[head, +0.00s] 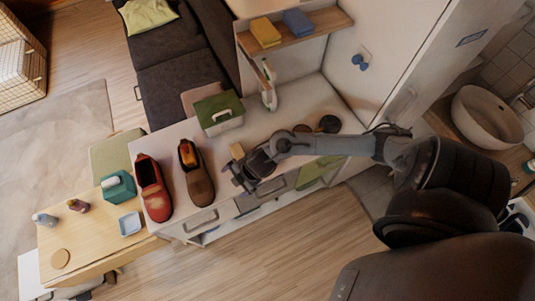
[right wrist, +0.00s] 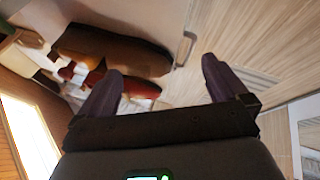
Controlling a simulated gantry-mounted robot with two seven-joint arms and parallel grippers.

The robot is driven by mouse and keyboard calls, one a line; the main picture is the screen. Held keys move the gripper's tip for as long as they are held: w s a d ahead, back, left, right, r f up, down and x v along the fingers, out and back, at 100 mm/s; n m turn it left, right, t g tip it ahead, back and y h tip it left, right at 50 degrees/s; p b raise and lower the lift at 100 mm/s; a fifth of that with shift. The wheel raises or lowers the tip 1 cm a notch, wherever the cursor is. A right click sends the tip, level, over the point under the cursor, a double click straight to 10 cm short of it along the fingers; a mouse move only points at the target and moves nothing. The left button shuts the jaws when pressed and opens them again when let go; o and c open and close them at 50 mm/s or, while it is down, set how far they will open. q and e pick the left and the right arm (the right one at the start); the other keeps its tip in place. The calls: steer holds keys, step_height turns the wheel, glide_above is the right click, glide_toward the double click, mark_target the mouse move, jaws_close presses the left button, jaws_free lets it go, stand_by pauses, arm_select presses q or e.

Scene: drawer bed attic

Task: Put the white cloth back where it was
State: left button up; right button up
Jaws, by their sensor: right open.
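I cannot make out a white cloth for certain in either view. A green cloth (head: 318,171) hangs over the front of the white counter (head: 275,125) in the head view. My right gripper (head: 234,178) is over the counter's front edge, just right of the brown shoe (head: 196,172). In the right wrist view its two fingers (right wrist: 160,77) are spread apart with nothing between them. The brown shoe (right wrist: 115,48) and red shoe (right wrist: 92,76) show beyond the left finger. My left gripper is not in view.
A red shoe (head: 153,188) stands on the counter's left part. A green-lidded box (head: 219,112) and a small tan block (head: 237,151) are also there. Drawer handles (head: 201,222) stick out in front. A wooden table (head: 85,238) holds a teal tissue box (head: 118,187) and blue dish (head: 130,224).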

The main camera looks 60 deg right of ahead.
steer(key=s+a+r+m+t+h, duration=0.1)
steer(key=s+a+r+m, duration=0.2)
steer(key=a+r+m, duration=0.2)
steer(key=s+d+r+m+g, duration=0.1)
steer(key=s+r+m, duration=0.1)
steer(key=s+m, duration=0.2)
steer(key=s+d+r+m+g+h, duration=0.1)
steer(key=s+d+r+m, duration=0.1)
steer(key=s, duration=0.4)
steer(key=shift+s+r+m+g, duration=0.25)
steer(key=shift+s+m+g, duration=0.15)
steer(key=shift+m, duration=0.5)
steer(key=shift+r, duration=0.1)
